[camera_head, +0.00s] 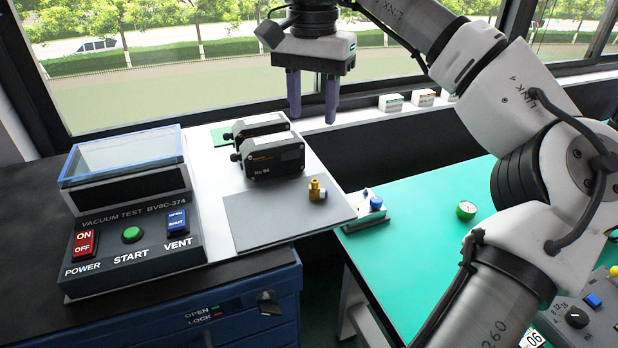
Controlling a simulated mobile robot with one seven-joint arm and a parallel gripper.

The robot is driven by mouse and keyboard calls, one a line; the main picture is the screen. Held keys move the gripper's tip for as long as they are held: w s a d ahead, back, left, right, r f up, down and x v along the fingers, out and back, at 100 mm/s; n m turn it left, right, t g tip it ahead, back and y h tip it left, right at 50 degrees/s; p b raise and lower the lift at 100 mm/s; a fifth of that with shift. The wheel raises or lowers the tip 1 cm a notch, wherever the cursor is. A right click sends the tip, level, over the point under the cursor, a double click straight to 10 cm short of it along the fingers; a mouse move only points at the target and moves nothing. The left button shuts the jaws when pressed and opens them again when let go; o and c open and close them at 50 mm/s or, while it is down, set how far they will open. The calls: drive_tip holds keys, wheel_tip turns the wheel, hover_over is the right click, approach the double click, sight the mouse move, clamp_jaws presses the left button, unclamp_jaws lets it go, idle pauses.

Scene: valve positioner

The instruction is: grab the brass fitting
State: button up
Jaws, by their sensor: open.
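The brass fitting (315,189) is a small gold-coloured piece with a blue part at its right side. It sits on the grey mat (262,221), near the mat's right side. My gripper (312,106) is above the fitting in the picture, with its two purple fingers pointing down. The fingers are apart, with nothing between them. The gripper is clear of the fitting and does not touch it.
Two black positioner boxes, the front one (273,159) marked, stand behind the mat. A vacuum test unit (130,215) stands at left. At right, a green table (420,213) holds a blue-knobbed block (376,204) and a small round gauge (466,210).

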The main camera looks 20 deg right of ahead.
hover_over(315, 180)
wheel_tip(315, 180, down, 8)
drive_tip(key=shift+w+a+r, duration=0.1)
drive_tip(key=shift+f+p, duration=0.6)
drive_tip(key=shift+f, duration=2.15)
clamp_jaws()
